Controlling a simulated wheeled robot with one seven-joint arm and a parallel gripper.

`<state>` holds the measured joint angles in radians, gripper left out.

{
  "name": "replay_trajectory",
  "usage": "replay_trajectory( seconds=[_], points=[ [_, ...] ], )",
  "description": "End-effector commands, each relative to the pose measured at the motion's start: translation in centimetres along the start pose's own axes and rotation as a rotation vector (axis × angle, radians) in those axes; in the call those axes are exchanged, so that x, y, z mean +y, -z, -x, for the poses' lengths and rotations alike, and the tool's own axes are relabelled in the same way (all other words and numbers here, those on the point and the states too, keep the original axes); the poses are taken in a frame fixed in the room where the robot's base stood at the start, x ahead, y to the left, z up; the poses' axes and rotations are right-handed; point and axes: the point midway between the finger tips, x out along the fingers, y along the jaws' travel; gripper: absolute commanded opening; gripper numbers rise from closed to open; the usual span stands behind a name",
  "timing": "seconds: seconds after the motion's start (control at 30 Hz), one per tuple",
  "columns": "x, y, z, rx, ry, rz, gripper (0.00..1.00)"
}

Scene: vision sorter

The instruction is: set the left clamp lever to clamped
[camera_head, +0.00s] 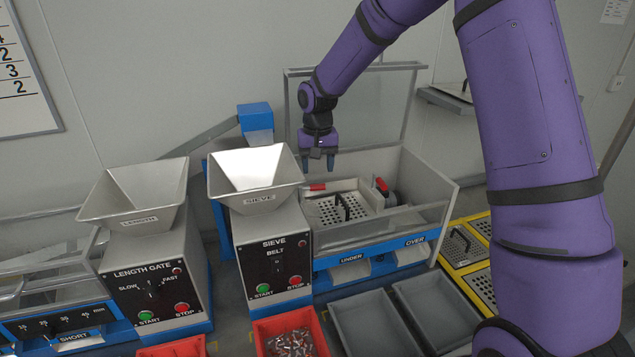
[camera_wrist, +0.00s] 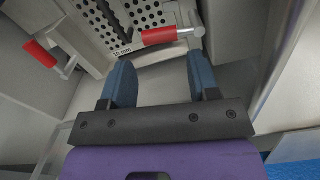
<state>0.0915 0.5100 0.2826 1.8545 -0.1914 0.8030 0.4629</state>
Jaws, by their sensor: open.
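The left clamp lever (camera_head: 317,187) has a red handle and lies roughly level at the back left of the perforated sieve plate (camera_head: 330,217). In the wrist view the lever (camera_wrist: 160,36) lies along the plate's edge, its silver end to the right. A second red lever (camera_head: 381,184) stands at the plate's right in the head view, tilted up; it also shows at the left of the wrist view (camera_wrist: 40,54). My gripper (camera_head: 320,160) is open and empty, above and behind the left lever, fingers pointing down. In the wrist view no finger touches the lever.
A raised clear lid (camera_head: 380,100) stands behind the gripper. The SIEVE hopper (camera_head: 252,190) rises close on the left. Clear walls enclose the sieve box. Grey trays (camera_head: 370,325) and a red bin (camera_head: 262,330) lie in front.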

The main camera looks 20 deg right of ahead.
Motion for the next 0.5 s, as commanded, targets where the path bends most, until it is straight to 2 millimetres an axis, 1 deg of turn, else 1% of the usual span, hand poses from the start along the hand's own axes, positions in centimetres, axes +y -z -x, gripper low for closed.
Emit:
replay_trajectory(
  seconds=[0.03, 0.1, 0.2, 0.3, 0.5],
  points=[
    [0.0, -0.1, -1.0, -0.004, 0.000, 0.000, 0.55],
    [0.0, -0.1, -2.2, -0.004, 0.000, -0.001, 0.55],
    [0.0, -0.1, -3.6, -0.003, 0.000, 0.001, 0.55],
    [0.0, 0.0, -4.6, -0.002, 0.000, 0.000, 0.55],
    [0.0, 0.0, -5.5, -0.001, 0.000, 0.000, 0.55]
  ],
)
